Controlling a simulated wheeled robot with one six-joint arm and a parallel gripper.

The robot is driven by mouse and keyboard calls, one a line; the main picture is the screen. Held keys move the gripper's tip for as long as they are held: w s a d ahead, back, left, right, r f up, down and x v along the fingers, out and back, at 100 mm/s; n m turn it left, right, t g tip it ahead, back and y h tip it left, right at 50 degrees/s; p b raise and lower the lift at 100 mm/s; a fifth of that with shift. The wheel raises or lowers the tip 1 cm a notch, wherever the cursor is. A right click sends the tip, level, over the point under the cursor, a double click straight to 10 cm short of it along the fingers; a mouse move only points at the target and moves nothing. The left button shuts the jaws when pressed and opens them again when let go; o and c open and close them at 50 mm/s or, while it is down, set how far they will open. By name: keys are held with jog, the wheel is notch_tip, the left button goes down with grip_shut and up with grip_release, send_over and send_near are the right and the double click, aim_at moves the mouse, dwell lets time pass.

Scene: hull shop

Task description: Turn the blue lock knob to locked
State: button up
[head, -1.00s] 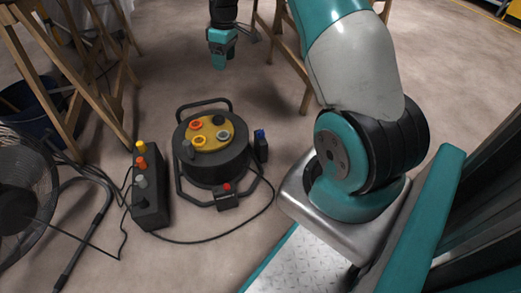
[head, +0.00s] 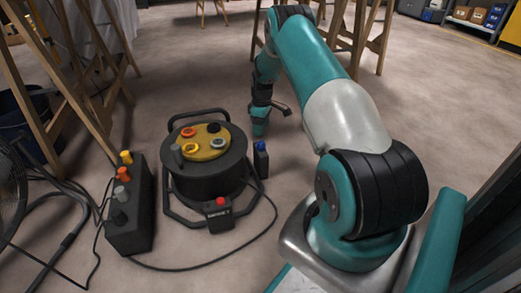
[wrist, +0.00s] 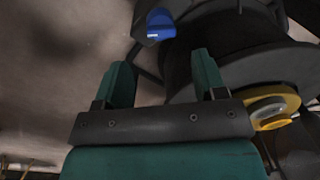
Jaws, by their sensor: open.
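The blue lock knob (head: 261,146) sits on top of a small black box (head: 261,163) at the right side of the cable reel. In the wrist view the blue knob (wrist: 160,20) shows at the top, beyond the fingertips, with a small white mark on its side. I cannot tell from this whether it is locked. My gripper (head: 259,129) points down just behind the knob in the head view. In the wrist view my gripper (wrist: 162,75) has its two teal fingers apart, with nothing between them. The knob lies ahead of the gap, apart from the fingers.
The black cable reel (head: 205,180) with a yellow socket plate stands left of the knob, within a tubular frame. A red button box (head: 219,214) is at its front. A black box with coloured plugs (head: 130,215) stands farther left. Wooden trestles (head: 365,40) stand behind; floor right of the knob is clear.

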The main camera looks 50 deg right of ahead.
aim_at(261, 141)
jog(key=f+b, duration=0.1)
jog(key=f, duration=0.1)
jog(key=f+b, duration=0.1)
jog(key=f, duration=0.2)
jog(key=f+b, duration=0.1)
jog(key=f, duration=0.2)
jog(key=shift+s+a+b, duration=0.1)
jog(key=shift+a+b, duration=0.15)
jog(key=shift+b, duration=0.15)
jog(key=shift+c, duration=0.5)
jog(key=c, duration=0.8)
